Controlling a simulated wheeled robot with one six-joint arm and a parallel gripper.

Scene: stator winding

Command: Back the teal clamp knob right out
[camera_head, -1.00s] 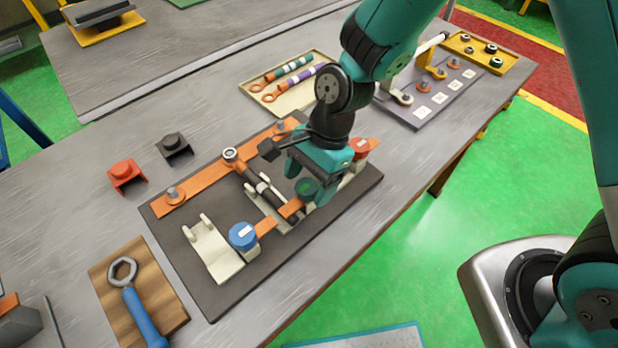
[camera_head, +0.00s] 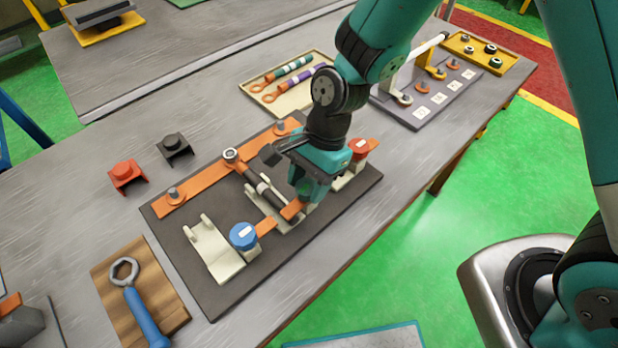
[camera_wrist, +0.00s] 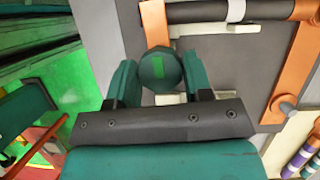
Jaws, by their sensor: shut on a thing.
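The teal clamp knob (camera_wrist: 160,68) shows in the wrist view as a dark teal disc with a bright green bar on top. It sits between the two teal fingers of my gripper (camera_wrist: 160,76), which is shut on it. In the head view my gripper (camera_head: 309,195) points down over the middle of the fixture's near side and hides the knob. The dark fixture plate (camera_head: 205,293) lies on the table, with a blue knob (camera_head: 242,236) left of my gripper and a red knob (camera_head: 358,147) to its right.
A dark rod with pale bands (camera_head: 263,189) and orange bars (camera_head: 190,188) lie close beside my gripper. A blue-handled wrench (camera_head: 141,312) rests on a wooden board at the front left. Red (camera_head: 125,174) and black (camera_head: 174,147) blocks stand behind the plate. A cream tray (camera_head: 318,98) holds several tools.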

